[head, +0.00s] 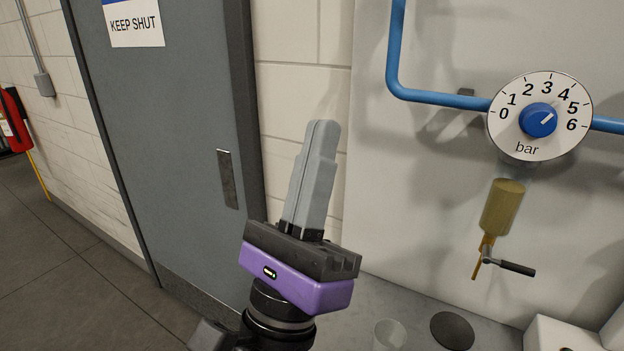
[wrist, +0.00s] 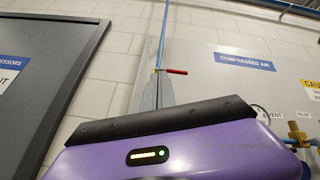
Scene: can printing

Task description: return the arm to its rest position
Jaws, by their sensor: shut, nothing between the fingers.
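My gripper (head: 325,125) stands upright in the middle of the head view, with its grey fingers pressed together and nothing between them. Its purple and black body is below the fingers, and my dark wrist runs down to the bottom edge. The gripper is in front of the grey door's right edge and the pale block wall, touching nothing that I can see. In the wrist view the purple body fills the bottom, and the fingers (wrist: 158,92) point up the wall.
A grey door (head: 170,130) is behind on the left. A dial (head: 540,116) marked in bar, blue pipe (head: 440,98) and a brass-coloured fitting with a lever (head: 502,210) are on the panel at right. A dark disc (head: 452,330) lies below. A red extinguisher (head: 14,120) hangs far left.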

